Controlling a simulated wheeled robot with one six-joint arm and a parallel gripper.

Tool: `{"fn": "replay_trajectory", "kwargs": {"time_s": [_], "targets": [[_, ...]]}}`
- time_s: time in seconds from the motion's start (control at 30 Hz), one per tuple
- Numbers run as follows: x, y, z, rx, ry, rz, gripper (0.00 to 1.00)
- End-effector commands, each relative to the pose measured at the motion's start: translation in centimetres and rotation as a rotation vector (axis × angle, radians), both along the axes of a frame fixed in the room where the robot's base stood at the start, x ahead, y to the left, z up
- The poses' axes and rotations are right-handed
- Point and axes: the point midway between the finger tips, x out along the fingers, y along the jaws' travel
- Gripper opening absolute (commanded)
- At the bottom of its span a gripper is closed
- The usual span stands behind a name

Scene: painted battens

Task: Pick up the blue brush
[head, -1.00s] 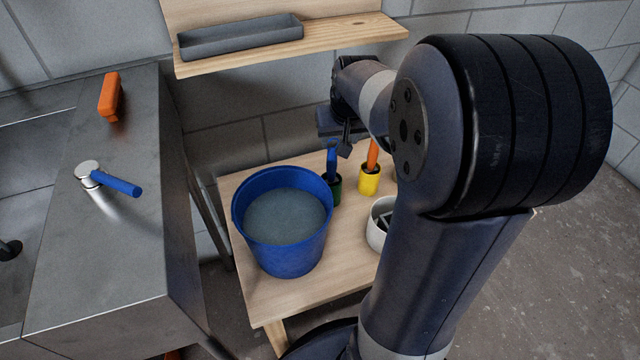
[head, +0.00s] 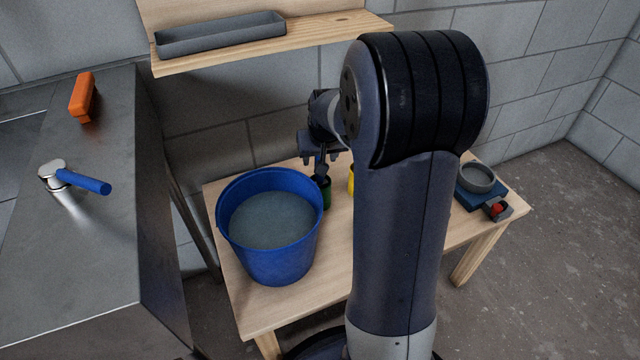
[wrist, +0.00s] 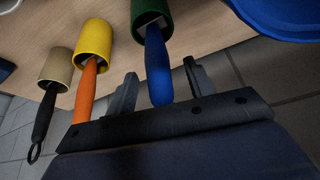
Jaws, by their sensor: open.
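The blue brush (wrist: 157,66) stands handle-out in a green cup (wrist: 145,14) in the wrist view. My gripper (wrist: 160,71) is open, with one finger on each side of the blue handle, and does not look closed on it. In the head view my gripper (head: 321,154) is over the green cup (head: 326,196), just behind the blue bucket. The blue handle is mostly hidden there by the gripper.
An orange-handled brush (wrist: 86,88) in a yellow cup (wrist: 94,40) and a black-handled one (wrist: 43,112) in a beige cup (wrist: 56,66) stand alongside. A blue bucket (head: 280,262) of liquid is close by. A shelf (head: 330,36) hangs above the wooden table (head: 250,312).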

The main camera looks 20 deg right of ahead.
Motion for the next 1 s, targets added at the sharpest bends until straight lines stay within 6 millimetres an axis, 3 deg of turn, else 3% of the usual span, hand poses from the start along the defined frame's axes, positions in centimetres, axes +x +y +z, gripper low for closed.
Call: {"fn": "replay_trajectory", "kwargs": {"time_s": [0.23, 0.8, 1.0], "targets": [[0.12, -0.05, -0.17, 0.000, -0.001, 0.000, 0.50], [0.09, -0.04, -0.17, 0.000, 0.000, 0.000, 0.04], [0.10, -0.04, -0.14, 0.000, -0.001, 0.000, 0.03]]}}
